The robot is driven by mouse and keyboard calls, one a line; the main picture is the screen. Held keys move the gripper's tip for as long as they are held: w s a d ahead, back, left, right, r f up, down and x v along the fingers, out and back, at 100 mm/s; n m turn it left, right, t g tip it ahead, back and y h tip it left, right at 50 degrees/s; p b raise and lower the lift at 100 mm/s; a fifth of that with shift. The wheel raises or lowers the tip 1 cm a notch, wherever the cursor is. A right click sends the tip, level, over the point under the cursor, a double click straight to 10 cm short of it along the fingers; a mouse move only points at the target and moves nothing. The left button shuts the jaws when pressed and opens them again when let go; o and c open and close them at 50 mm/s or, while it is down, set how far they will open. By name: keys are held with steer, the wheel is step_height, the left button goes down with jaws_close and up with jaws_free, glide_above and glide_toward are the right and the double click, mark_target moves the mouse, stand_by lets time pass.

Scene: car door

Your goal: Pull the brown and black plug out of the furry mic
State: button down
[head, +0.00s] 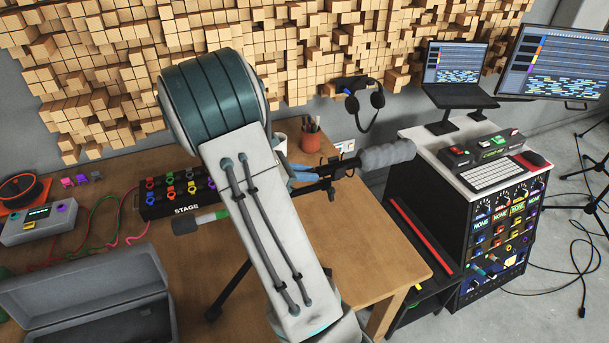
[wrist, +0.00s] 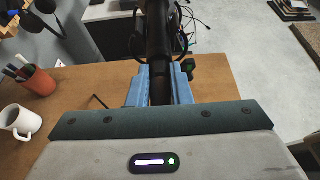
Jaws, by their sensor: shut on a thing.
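The furry mic (head: 385,156) has a grey fuzzy cover and a black body, and lies level on a black stand above the table's right side in the head view. In the wrist view its dark body (wrist: 160,35) runs straight away from me. My gripper (head: 306,174) is at the mic's rear end. In the wrist view its two blue fingers (wrist: 159,86) are shut on a dark cylindrical piece in line with the mic, which appears to be the plug (wrist: 160,88). The plug's brown part cannot be made out, and the fingers and my arm hide much of it.
A white mug (wrist: 20,122) and a red-brown pencil cup (head: 311,138) stand on the wooden table (head: 370,250). A stage box (head: 180,196) is at left, and an open grey case (head: 85,295) is at front left. A rack cabinet (head: 490,235) stands to the right.

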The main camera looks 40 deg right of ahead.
steer(key=shift+a, duration=0.1)
steer(key=shift+w+a+r+p, duration=0.1)
steer(key=shift+w+a+p, duration=0.15)
steer(key=shift+a, duration=0.7)
steer(key=shift+w+a+f+p, duration=0.1)
steer(key=shift+w+a+p, duration=0.15)
steer(key=shift+a, duration=0.65)
steer(key=shift+w+a+r+p, duration=0.15)
steer(key=shift+w+a, duration=0.1)
steer(key=shift+a, duration=0.7)
